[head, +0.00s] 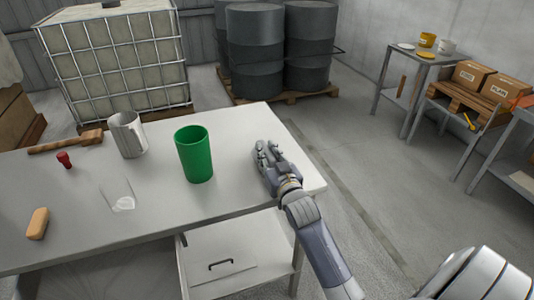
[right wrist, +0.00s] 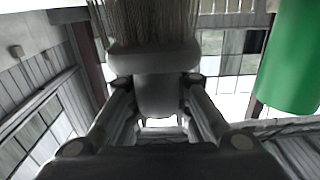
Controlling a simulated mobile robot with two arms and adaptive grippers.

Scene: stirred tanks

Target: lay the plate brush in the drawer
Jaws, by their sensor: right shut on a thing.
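My right gripper (head: 269,158) is over the right end of the grey table (head: 240,135), to the right of the green cup. In the right wrist view the gripper (right wrist: 158,125) is shut on the plate brush (right wrist: 152,68), which has a pale grey body and beige bristles pointing away from me. In the head view I cannot make out the brush apart from the fingers. My left gripper is not in view.
On the table are a green cup (head: 194,155), a grey mug (head: 128,135), a clear glass (head: 117,195), a mallet (head: 65,142), a red stopper-like piece (head: 64,160) and a tan block (head: 38,223). Dark drums (head: 255,50) stand behind.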

